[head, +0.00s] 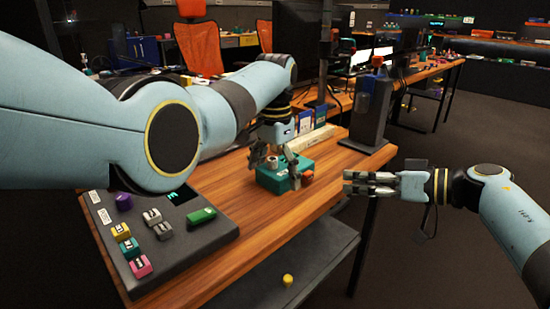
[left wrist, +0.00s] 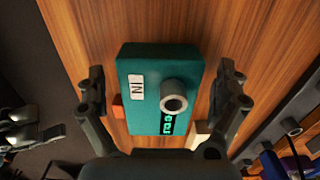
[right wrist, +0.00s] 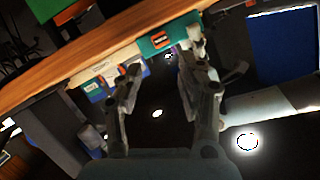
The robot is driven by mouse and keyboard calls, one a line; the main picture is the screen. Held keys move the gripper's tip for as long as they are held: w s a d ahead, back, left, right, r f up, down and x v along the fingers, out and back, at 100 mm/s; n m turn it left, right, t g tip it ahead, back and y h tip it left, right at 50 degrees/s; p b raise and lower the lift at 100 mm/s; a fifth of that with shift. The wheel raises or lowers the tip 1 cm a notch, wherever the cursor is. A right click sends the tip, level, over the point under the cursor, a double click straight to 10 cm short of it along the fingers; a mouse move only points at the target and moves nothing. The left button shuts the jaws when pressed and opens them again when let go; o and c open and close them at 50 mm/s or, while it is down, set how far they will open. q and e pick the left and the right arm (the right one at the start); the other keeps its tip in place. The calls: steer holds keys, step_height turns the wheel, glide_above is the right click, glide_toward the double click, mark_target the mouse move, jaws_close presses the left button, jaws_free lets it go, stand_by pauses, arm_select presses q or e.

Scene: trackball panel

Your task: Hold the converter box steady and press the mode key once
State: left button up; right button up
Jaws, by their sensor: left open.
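The teal converter box (head: 272,182) sits on the wooden table. In the left wrist view the box (left wrist: 140,70) shows an "IN" label, a grey round knob (left wrist: 173,97) and a green-lit display. An orange-red key, which I take for the mode key (head: 307,177), sticks out of its side; it also shows in the left wrist view (left wrist: 118,107). My left gripper (head: 280,160) is open above the box, its fingers on either side with gaps. My right gripper (head: 350,182) is open and empty right of the box, off the table edge, facing the key side (right wrist: 161,42).
A dark panel (head: 150,265) with a purple knob (head: 124,201), coloured keys and a green key (head: 202,231) lies at the table's left. A grey stand (head: 370,125) stands at the far right corner. A lower shelf (head: 320,265) holds a yellow button (head: 288,280).

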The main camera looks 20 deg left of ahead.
arm_select(q)
steer(key=shift+f, duration=0.1)
steer(key=c, duration=1.3)
arm_select(e)
jaws_close()
stand_by(0.6)
